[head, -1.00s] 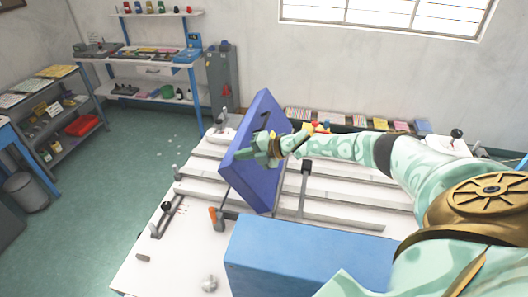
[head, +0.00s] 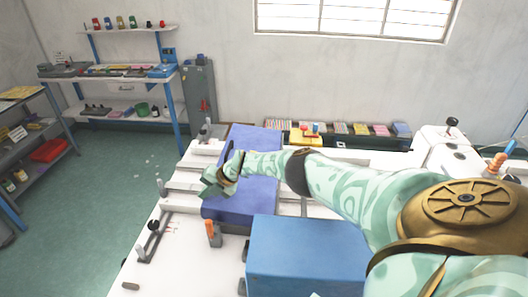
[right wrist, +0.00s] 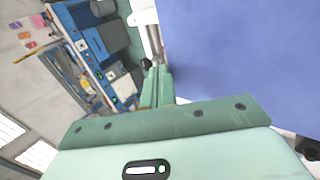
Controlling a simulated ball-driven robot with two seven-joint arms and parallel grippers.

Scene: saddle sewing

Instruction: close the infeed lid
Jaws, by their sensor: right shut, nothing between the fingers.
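The infeed lid (head: 254,143) is a dark blue panel on the white worktable in the head view. In the right wrist view the lid (right wrist: 240,60) fills the upper right as a plain blue face. My right gripper (head: 213,182) is shut and empty at the lid's left edge, with my forearm reaching across above the lid and hiding part of it. The fingertips show in the right wrist view (right wrist: 158,82) beside the lid. My left gripper is not in view.
A lighter blue box-shaped housing (head: 310,255) stands in front of the lid. An orange-topped clamp (head: 213,233) and a black-knobbed lever (head: 153,226) are on the table's left. A white machine (head: 445,147) stands at right. Shelves are at the back left.

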